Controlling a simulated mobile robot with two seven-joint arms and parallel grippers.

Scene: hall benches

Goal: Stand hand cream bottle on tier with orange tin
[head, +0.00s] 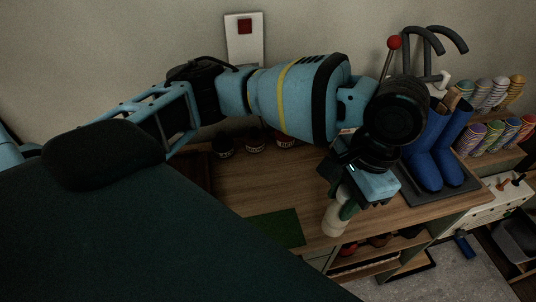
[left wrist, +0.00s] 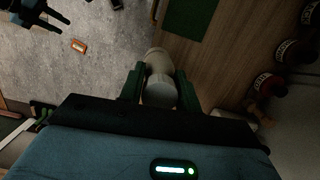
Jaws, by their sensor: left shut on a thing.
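My left gripper (head: 345,207) is shut on a pale cream-white bottle (head: 334,221), holding it over the front edge of the wooden bench. In the left wrist view the bottle (left wrist: 158,68) sits between the two green fingers of the left gripper (left wrist: 160,88). Below the bench, at right, open shelf tiers (head: 366,263) hold a red item (head: 348,249) and a brown item (head: 380,240), dim and partly hidden. I cannot make out an orange tin on these tiers.
Blue boots (head: 436,145) stand on a dark tray at the bench's right. Dark jars with labels (head: 255,142) stand along the wall. A green mat (head: 275,230) lies on the bench. A small orange item (left wrist: 79,46) shows over the grey floor in the left wrist view.

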